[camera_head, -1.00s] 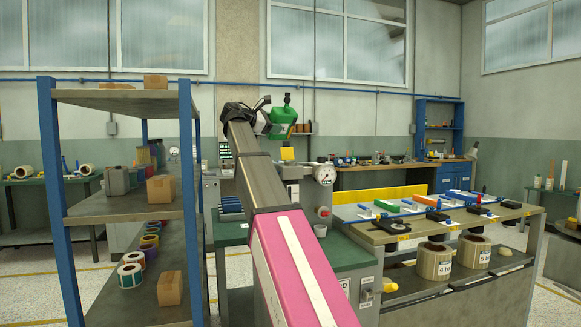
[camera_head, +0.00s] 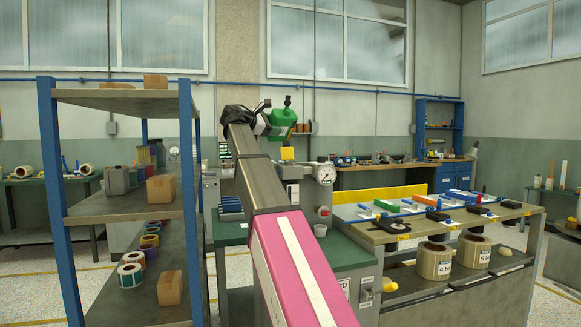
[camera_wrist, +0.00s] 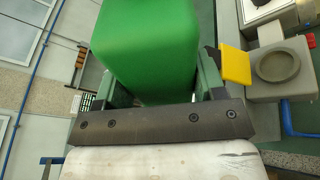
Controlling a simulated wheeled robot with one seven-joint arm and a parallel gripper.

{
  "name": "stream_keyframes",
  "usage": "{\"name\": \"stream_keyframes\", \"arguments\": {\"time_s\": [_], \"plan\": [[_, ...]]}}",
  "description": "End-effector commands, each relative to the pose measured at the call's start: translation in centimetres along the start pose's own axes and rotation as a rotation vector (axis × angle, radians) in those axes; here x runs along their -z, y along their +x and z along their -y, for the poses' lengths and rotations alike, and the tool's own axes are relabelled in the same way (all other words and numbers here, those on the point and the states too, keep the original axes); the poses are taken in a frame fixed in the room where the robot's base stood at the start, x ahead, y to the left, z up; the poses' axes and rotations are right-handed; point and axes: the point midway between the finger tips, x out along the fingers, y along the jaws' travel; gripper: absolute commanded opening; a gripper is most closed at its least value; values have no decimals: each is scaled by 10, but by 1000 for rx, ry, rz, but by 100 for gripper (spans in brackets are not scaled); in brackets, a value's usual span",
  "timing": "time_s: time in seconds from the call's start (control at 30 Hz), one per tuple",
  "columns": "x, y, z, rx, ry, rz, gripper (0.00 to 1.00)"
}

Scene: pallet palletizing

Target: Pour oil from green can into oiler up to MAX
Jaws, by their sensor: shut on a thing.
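The green can (camera_head: 283,121) is held up in the air over the green-topped bench, leaning, with its dark cap or spout at the top in the head view. My gripper (camera_head: 264,124) is shut on the can. In the wrist view the green can (camera_wrist: 150,45) fills the middle between the two fingers of my gripper (camera_wrist: 158,82), and its spout is out of sight. I cannot clearly make out the oiler or its MAX mark. A grey housing with a round recess (camera_wrist: 277,66) stands right of the can in the wrist view, beside a yellow plate (camera_wrist: 236,66).
A blue-post shelf (camera_head: 125,205) with boxes and rolls stands close on the left. A workbench (camera_head: 430,225) with tools stands right.

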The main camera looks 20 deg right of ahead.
Motion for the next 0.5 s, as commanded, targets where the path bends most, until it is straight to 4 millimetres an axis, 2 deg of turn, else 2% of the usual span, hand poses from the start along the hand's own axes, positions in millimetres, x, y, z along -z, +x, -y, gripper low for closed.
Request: {"name": "stream_keyframes", "arguments": {"time_s": [0.5], "plan": [[4, 1, 1, -8, 30, 1, 39]]}}
